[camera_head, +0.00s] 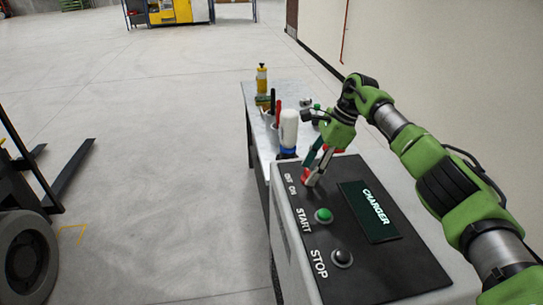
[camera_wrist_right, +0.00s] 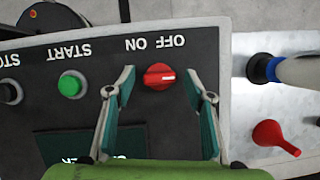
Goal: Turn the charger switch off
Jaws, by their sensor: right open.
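The charger box has a dark top panel (camera_head: 357,268) with a red rotary switch at its far end, by the OFF and ON labels. In the right wrist view the red switch (camera_wrist_right: 159,76) lies between the two fingers of my right gripper (camera_wrist_right: 160,80), which are spread apart with a gap on each side. The switch's handle lies roughly across the picture; which label it points to I cannot tell. In the head view my right gripper (camera_head: 312,178) is over the switch and partly hides it. My left gripper is not in view.
The panel also holds a green START button (camera_head: 323,215), a black STOP button (camera_head: 342,258) and a CHARGER plate (camera_head: 369,211). Behind it a table (camera_head: 257,97) carries a white bottle (camera_head: 289,128), a yellow bottle (camera_head: 262,79) and tools. A forklift (camera_head: 27,235) stands at left; the floor between is clear.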

